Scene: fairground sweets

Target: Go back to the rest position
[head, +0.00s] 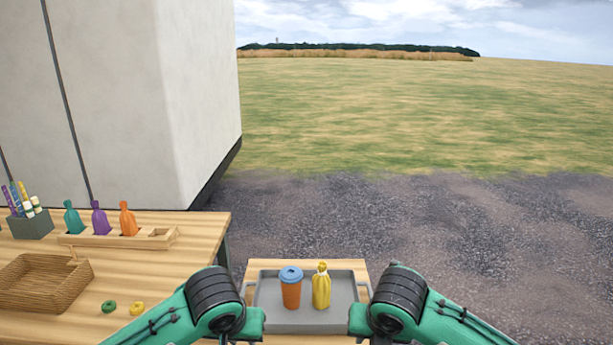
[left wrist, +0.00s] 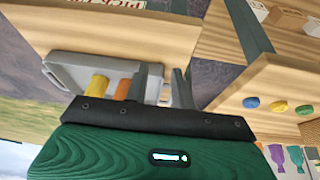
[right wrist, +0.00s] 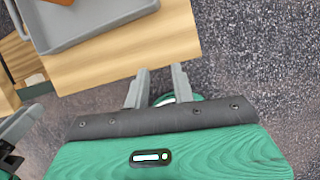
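My left gripper (left wrist: 163,84) is open, with nothing between its fingers in the left wrist view. My right gripper (right wrist: 158,82) is also open and empty, beside the edge of a small wooden table. In the head view both green arms come in at the bottom, either side of a grey tray (head: 270,318); their fingertips are hard to make out there. On the tray stand an orange cup with a blue lid (head: 291,290) and a yellow bag (head: 321,287), side by side and upright. The tray also shows in the right wrist view (right wrist: 100,22).
A wooden counter (head: 200,240) at left carries a wicker basket (head: 45,285), a rack (head: 155,236) with teal, purple and orange bags, a pen box (head: 30,226), and green and yellow rings (head: 137,308). A white trailer wall stands behind it. Gravel at right is clear.

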